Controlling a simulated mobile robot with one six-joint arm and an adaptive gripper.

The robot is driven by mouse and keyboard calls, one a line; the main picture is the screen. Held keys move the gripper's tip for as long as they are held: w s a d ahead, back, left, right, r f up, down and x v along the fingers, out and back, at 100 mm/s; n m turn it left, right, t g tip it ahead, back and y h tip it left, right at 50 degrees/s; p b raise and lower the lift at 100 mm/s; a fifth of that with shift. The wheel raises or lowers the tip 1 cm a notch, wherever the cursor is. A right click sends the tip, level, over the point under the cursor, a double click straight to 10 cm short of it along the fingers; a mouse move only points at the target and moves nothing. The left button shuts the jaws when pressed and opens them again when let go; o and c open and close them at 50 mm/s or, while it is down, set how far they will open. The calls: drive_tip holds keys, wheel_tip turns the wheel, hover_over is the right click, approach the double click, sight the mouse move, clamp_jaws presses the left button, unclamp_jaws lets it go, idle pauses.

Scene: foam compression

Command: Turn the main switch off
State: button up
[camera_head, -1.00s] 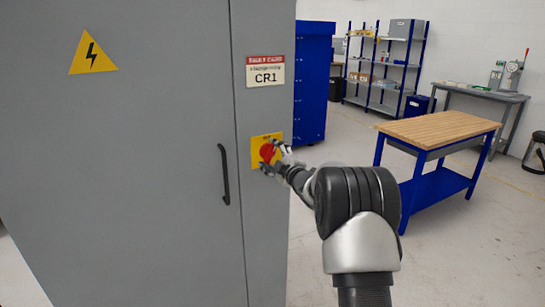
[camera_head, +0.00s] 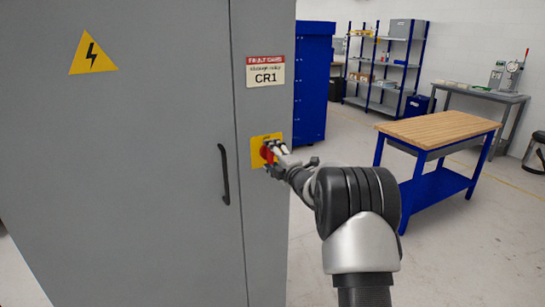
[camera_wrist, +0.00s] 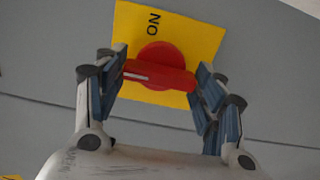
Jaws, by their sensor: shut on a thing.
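The main switch is a red rotary knob on a yellow plate (camera_head: 258,154) on the front of a grey cabinet. In the wrist view the red knob (camera_wrist: 160,72) has a raised handle bar lying across the picture, with a pale mark near its left end. The word ON stands on the yellow plate (camera_wrist: 187,33) above the knob. My gripper (camera_wrist: 160,80) has its two blue-padded fingers at the two ends of the handle bar and is shut on it. In the head view my gripper (camera_head: 271,151) partly hides the knob.
The grey cabinet (camera_head: 150,180) has a black door handle (camera_head: 224,175) left of the switch and a CR1 card (camera_head: 265,72) above it. A wood-topped blue table (camera_head: 440,127) stands to the right. Open floor lies between cabinet and table.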

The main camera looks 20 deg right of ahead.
drive_tip(key=o, duration=1.1)
drive_tip(key=shift+c, duration=0.2)
drive_tip(key=s, duration=1.2)
drive_tip(key=shift+d, duration=0.2)
